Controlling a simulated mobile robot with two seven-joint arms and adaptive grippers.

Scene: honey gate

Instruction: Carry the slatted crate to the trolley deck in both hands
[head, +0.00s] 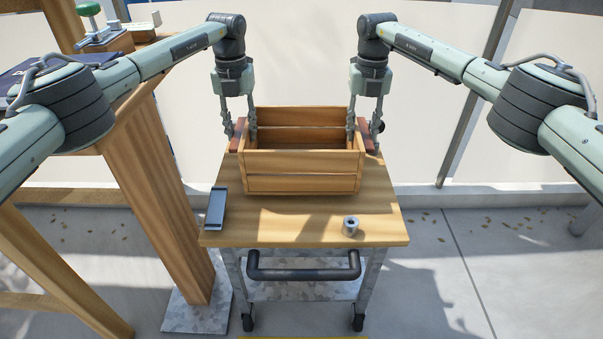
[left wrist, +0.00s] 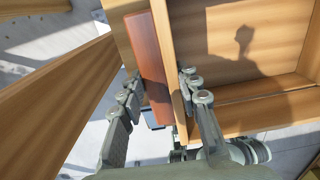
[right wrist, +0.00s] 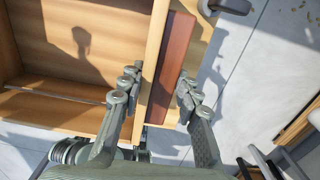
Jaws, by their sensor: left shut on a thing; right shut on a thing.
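The slatted wooden crate (head: 302,172) is upright and looks empty inside. It is over the wooden trolley deck (head: 280,225), towards its far half; I cannot tell for sure whether its bottom touches. My left gripper (head: 243,134) is shut on the crate's left side, its fingers either side of the red-brown grip bar (left wrist: 152,70) and the wall. My right gripper (head: 364,134) is shut the same way on the right side, around the other red-brown bar (right wrist: 172,65). The fingers hide parts of both side walls.
A dark flat phone-like object (head: 216,208) lies at the deck's left edge. A small metal cylinder (head: 351,226) stands near its front right. The trolley's dark push handle (head: 303,272) is in front. A wooden post (head: 165,190) of a bench stands close on the left.

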